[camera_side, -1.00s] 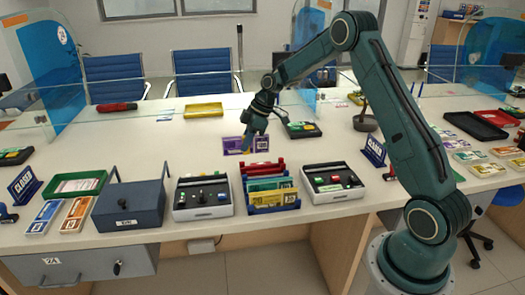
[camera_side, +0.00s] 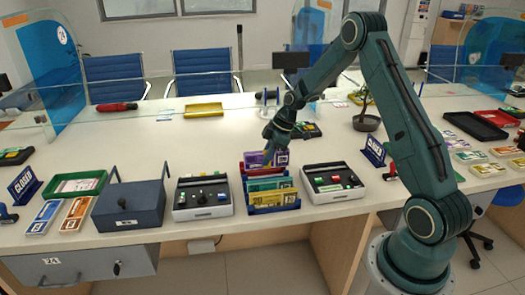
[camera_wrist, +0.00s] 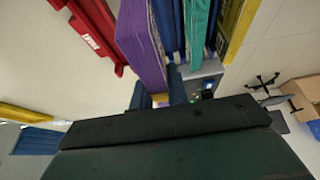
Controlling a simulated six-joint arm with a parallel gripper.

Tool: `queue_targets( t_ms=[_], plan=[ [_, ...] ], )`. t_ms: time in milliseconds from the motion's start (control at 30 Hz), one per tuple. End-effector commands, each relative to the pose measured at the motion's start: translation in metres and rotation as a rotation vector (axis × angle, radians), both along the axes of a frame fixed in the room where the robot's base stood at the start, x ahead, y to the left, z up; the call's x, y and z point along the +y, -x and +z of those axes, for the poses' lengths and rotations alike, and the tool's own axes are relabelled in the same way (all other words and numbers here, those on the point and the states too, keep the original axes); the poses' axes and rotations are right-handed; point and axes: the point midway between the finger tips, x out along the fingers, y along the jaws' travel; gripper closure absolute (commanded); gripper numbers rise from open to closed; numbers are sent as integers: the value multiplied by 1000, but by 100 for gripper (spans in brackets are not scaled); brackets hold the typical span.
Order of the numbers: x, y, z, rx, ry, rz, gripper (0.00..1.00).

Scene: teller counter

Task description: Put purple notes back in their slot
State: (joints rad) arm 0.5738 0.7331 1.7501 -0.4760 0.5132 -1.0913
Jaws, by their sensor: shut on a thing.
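The purple notes (camera_side: 255,160) stand upright, held from above by my gripper (camera_side: 277,146) at the back part of the note rack. My gripper is shut on them. The rack has a red back part (camera_side: 246,184) and a blue front part (camera_side: 252,210), with green notes (camera_side: 265,185) and yellow notes (camera_side: 272,197) in front. In the wrist view the purple notes (camera_wrist: 140,50) lie between a red piece (camera_wrist: 97,30) and blue dividers (camera_wrist: 168,28). I cannot tell whether their lower edge is inside a slot.
Grey trays with stamps stand close on the left (camera_side: 203,210) and right (camera_side: 333,192) of the rack. A dark blue box (camera_side: 130,205) is further left. A yellow tray (camera_side: 204,110) lies further back.

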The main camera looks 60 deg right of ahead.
Motion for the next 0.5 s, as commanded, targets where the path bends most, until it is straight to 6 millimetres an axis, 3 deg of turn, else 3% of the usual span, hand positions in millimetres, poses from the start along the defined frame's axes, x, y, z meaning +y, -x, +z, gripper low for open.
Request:
queue_targets(
  t_ms=[500],
  plan=[
    [0, 0, -27, 0, 0, 0, 100]
  ],
)
